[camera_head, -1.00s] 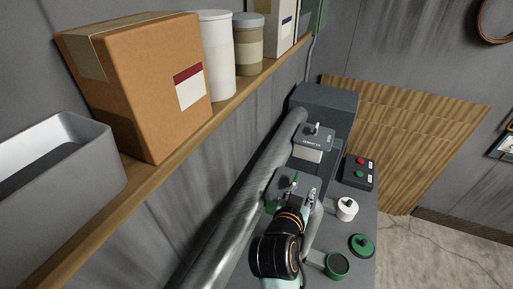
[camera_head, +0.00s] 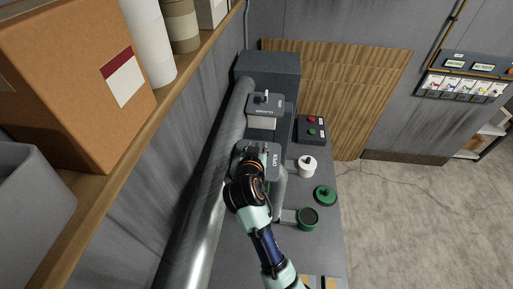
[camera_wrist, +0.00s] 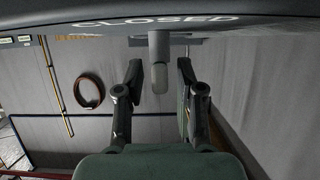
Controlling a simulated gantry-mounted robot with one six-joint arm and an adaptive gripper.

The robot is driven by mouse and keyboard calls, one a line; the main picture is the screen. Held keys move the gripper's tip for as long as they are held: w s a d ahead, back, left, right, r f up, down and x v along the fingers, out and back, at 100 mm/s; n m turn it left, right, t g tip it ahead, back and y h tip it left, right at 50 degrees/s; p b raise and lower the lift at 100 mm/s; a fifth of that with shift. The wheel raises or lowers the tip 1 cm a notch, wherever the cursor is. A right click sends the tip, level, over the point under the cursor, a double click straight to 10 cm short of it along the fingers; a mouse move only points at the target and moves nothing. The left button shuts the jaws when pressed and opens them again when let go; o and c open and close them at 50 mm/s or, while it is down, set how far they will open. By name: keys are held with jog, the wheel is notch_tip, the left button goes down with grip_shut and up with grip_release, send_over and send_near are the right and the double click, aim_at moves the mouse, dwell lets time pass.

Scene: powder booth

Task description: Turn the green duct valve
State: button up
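Two grey valve plates sit along the silver duct. The near valve plate (camera_head: 273,152) is partly covered by my gripper (camera_head: 254,163), and its green handle is hidden in the head view. The far valve plate (camera_head: 265,105) carries a small pale lever (camera_head: 262,97). In the wrist view a dark plate edge (camera_wrist: 60,30) marked CLOSED spans the top. A short grey lever with a pale rounded tip (camera_wrist: 160,77) hangs below it, between the two spread fingers of my gripper (camera_wrist: 158,90). Gaps show on both sides of the lever. Its colour does not read as green there.
The silver duct (camera_head: 208,190) runs along the left of the bench. A white knob (camera_head: 308,166), a green cap (camera_head: 325,196), a green-rimmed port (camera_head: 307,219) and a red-and-green button box (camera_head: 311,130) stand right of the plates. A shelf with a cardboard box (camera_head: 75,80) overhangs at left.

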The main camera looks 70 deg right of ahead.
grip_shut()
